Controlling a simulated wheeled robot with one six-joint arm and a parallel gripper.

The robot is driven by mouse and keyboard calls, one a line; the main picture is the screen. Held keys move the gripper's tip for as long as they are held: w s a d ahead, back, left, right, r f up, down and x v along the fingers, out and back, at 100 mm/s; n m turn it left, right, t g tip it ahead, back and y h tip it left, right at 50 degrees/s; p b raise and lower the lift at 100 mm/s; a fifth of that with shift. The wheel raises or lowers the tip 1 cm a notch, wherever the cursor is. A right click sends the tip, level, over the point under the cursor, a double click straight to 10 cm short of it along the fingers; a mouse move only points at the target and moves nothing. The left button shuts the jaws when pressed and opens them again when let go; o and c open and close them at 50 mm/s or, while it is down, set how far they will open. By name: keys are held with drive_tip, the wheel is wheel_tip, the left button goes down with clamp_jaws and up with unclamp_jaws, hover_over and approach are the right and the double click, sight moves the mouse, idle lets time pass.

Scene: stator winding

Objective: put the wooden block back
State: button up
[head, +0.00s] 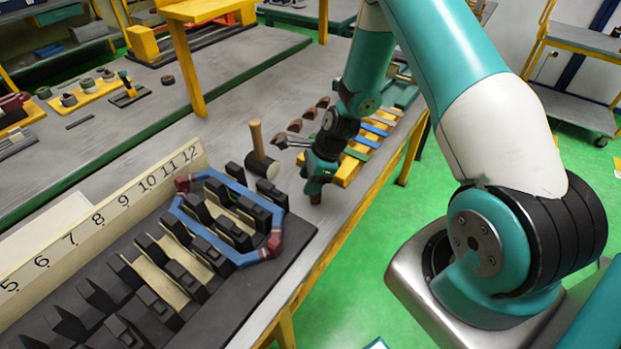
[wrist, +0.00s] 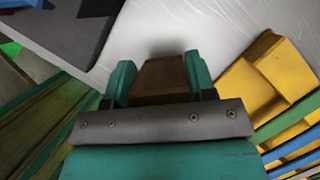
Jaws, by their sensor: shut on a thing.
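In the wrist view, my gripper (wrist: 160,82) has its two teal fingers closed on the sides of the brown wooden block (wrist: 161,78). The block's far end lies over a dark shadow on the grey tabletop. In the head view, my gripper (head: 316,186) points down near the table's front edge, between the black slotted stator and the yellow rack. The block's lower end (head: 316,198) shows just below the fingers. I cannot tell whether it touches the table.
The black stator (head: 205,232) with a blue and red coil is left of my gripper. A mallet (head: 260,152) stands behind it. The yellow rack (head: 347,168) with blue and green strips is to the right. Several brown-and-grey tools (head: 296,126) lie behind. The table edge is close.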

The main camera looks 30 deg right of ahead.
drive_tip(key=shift+f, duration=0.2)
drive_tip(key=o, duration=1.2)
drive_tip(key=shift+r, duration=0.1)
drive_tip(key=shift+r, duration=0.1)
